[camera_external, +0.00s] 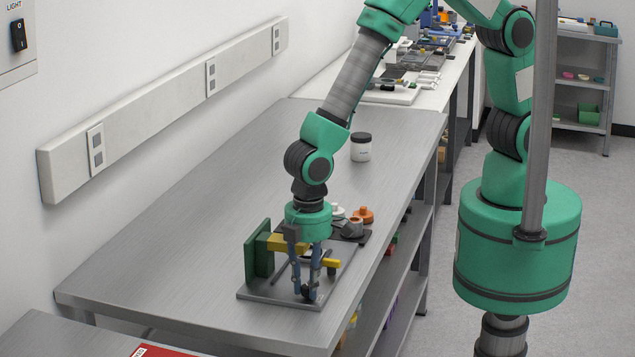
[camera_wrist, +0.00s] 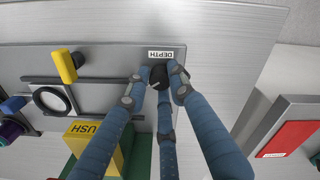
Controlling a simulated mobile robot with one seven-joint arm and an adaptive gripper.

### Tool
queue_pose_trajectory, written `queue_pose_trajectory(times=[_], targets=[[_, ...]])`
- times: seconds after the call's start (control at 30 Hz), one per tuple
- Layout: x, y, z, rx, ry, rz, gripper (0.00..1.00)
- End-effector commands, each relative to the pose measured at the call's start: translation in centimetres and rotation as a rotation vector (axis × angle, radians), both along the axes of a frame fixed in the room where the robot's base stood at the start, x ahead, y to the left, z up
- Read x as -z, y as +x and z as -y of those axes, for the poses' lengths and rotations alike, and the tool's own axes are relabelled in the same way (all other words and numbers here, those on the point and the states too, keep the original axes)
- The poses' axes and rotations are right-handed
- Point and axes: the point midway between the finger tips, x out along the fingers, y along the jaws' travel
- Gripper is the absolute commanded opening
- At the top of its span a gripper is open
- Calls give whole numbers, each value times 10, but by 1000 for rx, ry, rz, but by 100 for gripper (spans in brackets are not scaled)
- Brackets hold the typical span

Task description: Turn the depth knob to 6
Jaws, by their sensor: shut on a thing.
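The depth knob (camera_wrist: 158,76) is small and black. It sits near the edge of a grey base plate (camera_wrist: 105,62), beside a white label reading DEPTH (camera_wrist: 161,55). My gripper (camera_wrist: 160,82) points down and its blue fingers are closed around the knob, touching its sides. In the external view my gripper (camera_external: 306,287) is at the front corner of the plate (camera_external: 258,291), with the dark knob between its fingertips. The fingers cover part of the knob. No scale numbers or pointer can be made out, so the knob's setting cannot be read.
On the plate stand a green upright block (camera_external: 259,250), a yellow block (camera_external: 287,242) with partly hidden lettering and a yellow handle (camera_wrist: 66,66). A ring (camera_wrist: 52,100) sits between dark rails.

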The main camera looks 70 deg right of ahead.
Motion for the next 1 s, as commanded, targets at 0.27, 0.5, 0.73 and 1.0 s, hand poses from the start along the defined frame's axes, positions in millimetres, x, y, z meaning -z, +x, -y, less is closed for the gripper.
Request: queue_pose_trajectory(times=[0.27, 0.5, 0.73, 1.0], targets=[[1, -2, 1, 258, -3, -3, 0], [1, -2, 0, 446, -3, -2, 0], [1, -2, 0, 553, -3, -2, 0], [1, -2, 0, 591, -3, -2, 0]])
